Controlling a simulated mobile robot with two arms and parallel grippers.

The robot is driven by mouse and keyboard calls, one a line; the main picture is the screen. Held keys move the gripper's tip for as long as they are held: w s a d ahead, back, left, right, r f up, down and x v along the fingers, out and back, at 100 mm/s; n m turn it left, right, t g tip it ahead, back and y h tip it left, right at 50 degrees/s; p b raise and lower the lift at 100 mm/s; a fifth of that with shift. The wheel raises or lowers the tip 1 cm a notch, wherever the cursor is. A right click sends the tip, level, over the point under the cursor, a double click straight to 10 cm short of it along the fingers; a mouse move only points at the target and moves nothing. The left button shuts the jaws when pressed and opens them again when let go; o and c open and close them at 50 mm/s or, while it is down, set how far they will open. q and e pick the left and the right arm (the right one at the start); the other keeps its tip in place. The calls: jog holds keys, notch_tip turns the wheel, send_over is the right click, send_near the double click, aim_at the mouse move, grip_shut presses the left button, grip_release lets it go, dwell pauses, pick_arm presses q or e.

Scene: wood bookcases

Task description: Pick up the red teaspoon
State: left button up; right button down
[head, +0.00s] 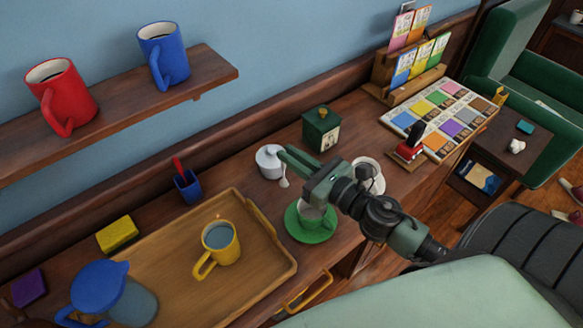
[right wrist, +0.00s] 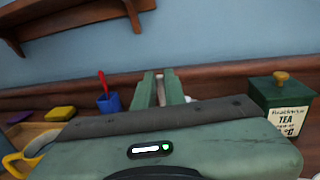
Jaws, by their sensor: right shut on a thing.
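My right gripper (head: 283,156) is to the right of that cup, by the white lidded pot (head: 267,164). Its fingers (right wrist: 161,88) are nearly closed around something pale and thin. This looks like a white teaspoon (head: 284,182) hanging below the fingertips, its grip partly hidden. My left gripper is not in view.
A wooden tray (head: 165,286) holds a yellow mug (head: 221,240) and a blue-lidded jug (head: 115,295). A yellow sponge (head: 117,234) lies behind it. A shelf (head: 120,112) overhangs the left side.

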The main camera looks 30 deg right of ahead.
aim_at(284, 170)
jog(key=shift+f+b, duration=0.4)
jog(key=shift+f, duration=1.15)
jog(key=shift+f, duration=0.2)
jog(key=c, duration=1.5)
grip_release()
